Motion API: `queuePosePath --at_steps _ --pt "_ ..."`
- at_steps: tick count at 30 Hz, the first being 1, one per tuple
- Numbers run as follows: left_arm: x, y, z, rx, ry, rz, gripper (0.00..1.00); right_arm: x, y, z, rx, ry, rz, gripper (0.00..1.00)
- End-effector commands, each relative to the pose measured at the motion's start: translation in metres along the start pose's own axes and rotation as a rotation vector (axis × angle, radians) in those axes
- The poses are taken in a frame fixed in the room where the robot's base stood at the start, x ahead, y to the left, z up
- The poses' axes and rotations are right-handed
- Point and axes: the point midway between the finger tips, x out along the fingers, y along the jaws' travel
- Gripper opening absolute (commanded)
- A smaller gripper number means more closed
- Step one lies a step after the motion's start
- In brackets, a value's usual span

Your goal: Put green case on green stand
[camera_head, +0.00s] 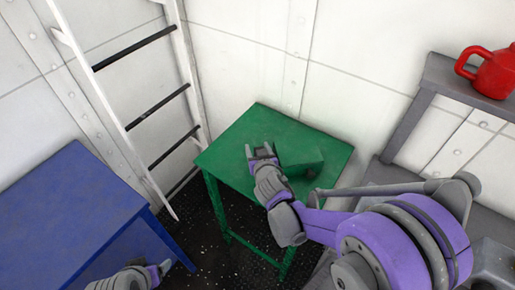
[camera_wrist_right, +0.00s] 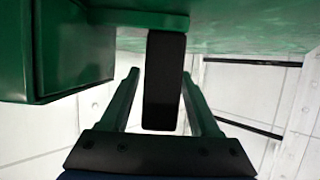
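The green stand (camera_head: 228,146) is a square green table in the middle of the head view. The green case (camera_head: 302,163) is on its top, toward the right; it shows at upper left in the right wrist view (camera_wrist_right: 72,48). A black bar (camera_wrist_right: 163,85), apparently the case's handle, joins it by a green strip. My right gripper (camera_head: 260,152) is at the case's left end, low over the stand. Its fingers (camera_wrist_right: 162,100) are apart, on both sides of the black bar, with visible gaps. My left gripper (camera_head: 148,275) is at the bottom left; its fingertips are unclear.
A blue table (camera_head: 65,215) stands at the left, its visible top bare. A white ladder (camera_head: 140,95) leans at the wall behind. A grey shelf (camera_head: 436,75) at the right holds a red can (camera_head: 494,74). The left part of the stand's top is free.

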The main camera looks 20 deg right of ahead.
Motion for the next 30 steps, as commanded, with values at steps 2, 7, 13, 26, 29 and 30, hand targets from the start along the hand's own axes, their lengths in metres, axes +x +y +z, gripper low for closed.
queuePosePath --at_steps 2,7,13,26,29,30 --pt "0.000 0.000 0.000 0.000 0.000 0.000 0.72 0.000 0.000 0.000 0.000 0.000 0.000 0.67" --pt "0.000 0.000 0.000 0.000 0.000 0.000 0.72 0.000 0.000 0.000 0.000 0.000 0.000 0.67" --pt "-0.002 0.000 -0.002 0.000 0.001 0.000 0.72 -0.011 0.000 -0.002 0.000 0.000 -0.001 0.67" --pt "-0.013 0.000 -0.012 0.000 0.009 0.000 0.72 -0.093 0.000 -0.003 -0.002 0.001 -0.002 0.67" --pt "-0.016 0.000 -0.015 0.000 0.011 0.000 0.72 -0.106 0.000 -0.003 0.000 0.000 -0.001 0.67" --pt "-0.017 0.000 -0.015 0.000 0.012 0.000 0.72 -0.110 0.000 -0.003 -0.001 0.001 -0.001 0.67"
